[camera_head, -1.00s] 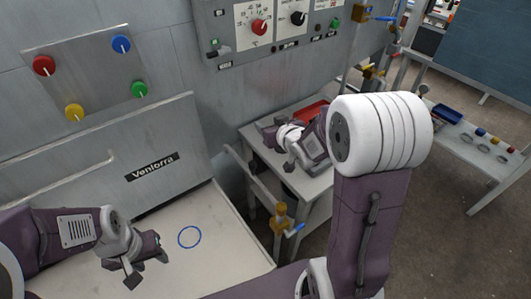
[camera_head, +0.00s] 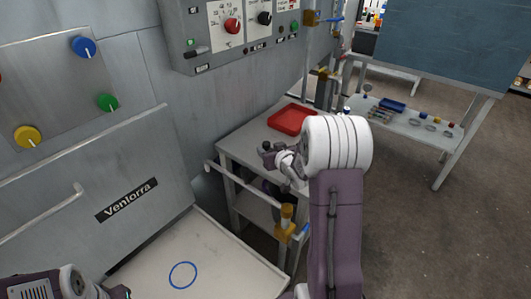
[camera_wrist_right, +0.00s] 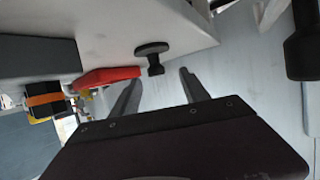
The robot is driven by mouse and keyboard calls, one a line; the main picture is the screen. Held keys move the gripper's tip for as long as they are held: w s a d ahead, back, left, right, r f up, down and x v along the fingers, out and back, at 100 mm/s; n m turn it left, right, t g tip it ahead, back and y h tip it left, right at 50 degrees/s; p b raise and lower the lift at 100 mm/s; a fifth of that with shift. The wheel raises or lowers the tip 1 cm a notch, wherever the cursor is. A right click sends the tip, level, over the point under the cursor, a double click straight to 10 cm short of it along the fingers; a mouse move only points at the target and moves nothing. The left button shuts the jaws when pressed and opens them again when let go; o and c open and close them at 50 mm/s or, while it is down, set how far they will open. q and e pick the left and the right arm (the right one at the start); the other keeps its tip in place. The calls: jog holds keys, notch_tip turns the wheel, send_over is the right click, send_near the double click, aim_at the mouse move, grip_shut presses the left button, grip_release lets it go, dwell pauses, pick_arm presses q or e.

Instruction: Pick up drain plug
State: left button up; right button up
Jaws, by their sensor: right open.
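The drain plug, a dark disc with a short stem (camera_wrist_right: 153,54), shows in the right wrist view at the edge of a pale surface. My right gripper (camera_wrist_right: 160,77) is open, its two fingers pointing toward the plug, with the plug just beyond the fingertips and not gripped. In the head view my right gripper (camera_head: 274,157) is over the small grey table, partly hidden by my own arm. A small dark shape beside it is too small to tell from a finger. My left gripper (camera_head: 118,293) is mostly cut off at the bottom left.
A red tray (camera_head: 291,119) lies on the small table (camera_head: 240,148); it also shows in the wrist view (camera_wrist_right: 107,76). A yellow valve and pipe stand at the table's front. A basin with a blue ring (camera_head: 183,275) is at lower left. Open floor lies to the right.

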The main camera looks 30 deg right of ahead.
aim_at(267, 144)
jog(key=shift+w+d+f, duration=0.25)
jog(key=shift+w+f, duration=0.05)
jog(key=shift+w, duration=0.2)
jog(key=x, duration=0.5)
jog(key=shift+d+b, duration=0.2)
jog(key=shift+b, duration=0.2)
jog(key=shift+r, duration=0.15)
jog(key=shift+c, duration=0.2)
grip_shut()
jog(key=shift+r, duration=0.1)
